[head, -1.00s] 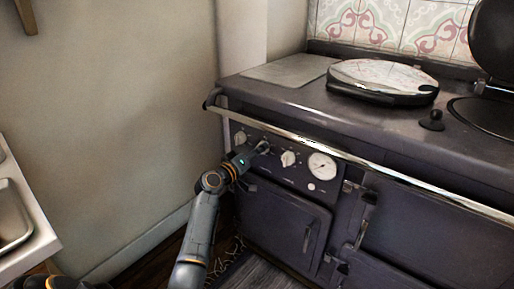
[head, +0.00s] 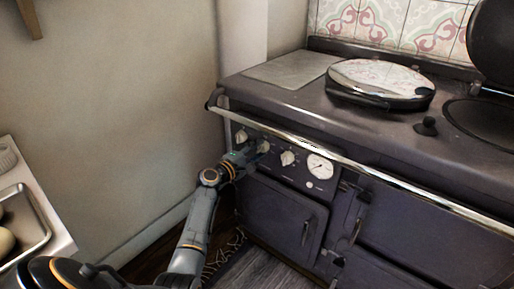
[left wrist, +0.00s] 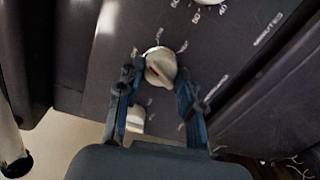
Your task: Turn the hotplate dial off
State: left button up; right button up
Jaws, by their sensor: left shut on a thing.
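The stove's front panel (head: 302,179) carries a row of cream dials. My left gripper (head: 256,150) is at the middle dial (head: 263,146), its arm reaching in from below. In the left wrist view, the gripper (left wrist: 158,82) has one finger on each side of this dial (left wrist: 160,66) and is shut on it. The dial has a raised grip bar with a dark mark, set at a slant. Another dial (left wrist: 136,118) shows lower down, partly behind the left finger. My right gripper is not in view.
A chrome rail (head: 300,134) runs along the stove's front edge, just above the dials. Right of the held dial are another dial (head: 287,158) and a round gauge (head: 320,167). Oven doors (head: 282,217) lie below. A counter with a metal tray (head: 45,214) stands at left.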

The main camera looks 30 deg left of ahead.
pick_arm(q)
jog(key=shift+a+n+p, duration=0.1)
jog(key=shift+n+p, duration=0.8)
jog(key=shift+n, duration=1.5)
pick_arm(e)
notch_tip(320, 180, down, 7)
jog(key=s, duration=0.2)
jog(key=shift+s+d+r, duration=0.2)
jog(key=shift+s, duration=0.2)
pick_arm(q)
jog(key=o, duration=1.2)
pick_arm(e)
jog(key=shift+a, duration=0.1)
pick_arm(q)
jog(key=s, duration=0.4)
jog(key=s+a, duration=0.1)
jog(key=s, duration=0.7)
jog(key=shift+a+r, duration=0.15)
jog(key=shift+r, duration=0.1)
